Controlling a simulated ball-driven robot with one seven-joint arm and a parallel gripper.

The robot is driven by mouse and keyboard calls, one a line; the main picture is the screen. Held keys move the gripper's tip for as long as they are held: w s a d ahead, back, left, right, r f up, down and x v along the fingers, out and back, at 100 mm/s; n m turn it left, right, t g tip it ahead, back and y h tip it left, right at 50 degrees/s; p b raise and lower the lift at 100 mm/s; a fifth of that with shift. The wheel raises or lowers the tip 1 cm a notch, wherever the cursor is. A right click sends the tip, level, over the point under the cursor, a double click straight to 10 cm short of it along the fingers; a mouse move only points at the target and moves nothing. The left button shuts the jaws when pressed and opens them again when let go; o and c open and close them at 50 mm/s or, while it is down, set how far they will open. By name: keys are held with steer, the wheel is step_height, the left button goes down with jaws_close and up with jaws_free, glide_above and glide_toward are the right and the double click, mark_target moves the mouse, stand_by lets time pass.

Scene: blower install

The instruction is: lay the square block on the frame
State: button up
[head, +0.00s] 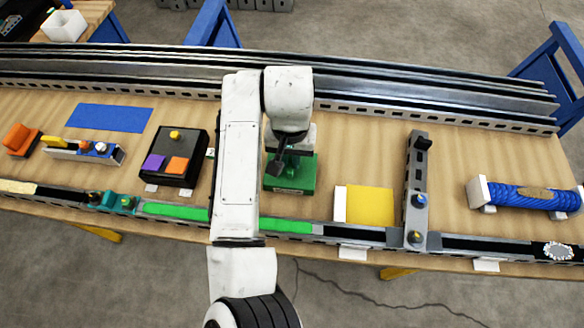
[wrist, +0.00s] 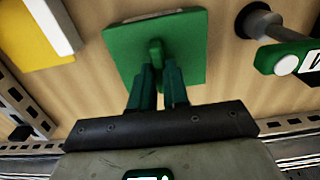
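The green square block (head: 301,175) with a small knob on top is on the wooden table, in the middle of the head view and partly behind my arm. In the wrist view the same block (wrist: 180,30) fills the top middle, its knob pointing towards my fingers. My gripper (wrist: 158,72) has its green fingertips close to the knob, one at each side. Whether they press on it is unclear. In the head view my gripper (head: 282,155) is directly above the block. The frame is not clearly identifiable; slotted metal rails (head: 400,92) run along the table's back.
A yellow block with a white side (head: 369,206) lies right of the green block. A black box with buttons (head: 175,155) is to the left, beside a blue mat (head: 110,117).

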mark_target(290, 162)
jaws_close()
steer(key=shift+r, duration=0.15)
steer(key=shift+r+p, duration=1.15)
steer(key=shift+p, duration=0.15)
steer(key=shift+r+p, duration=1.2)
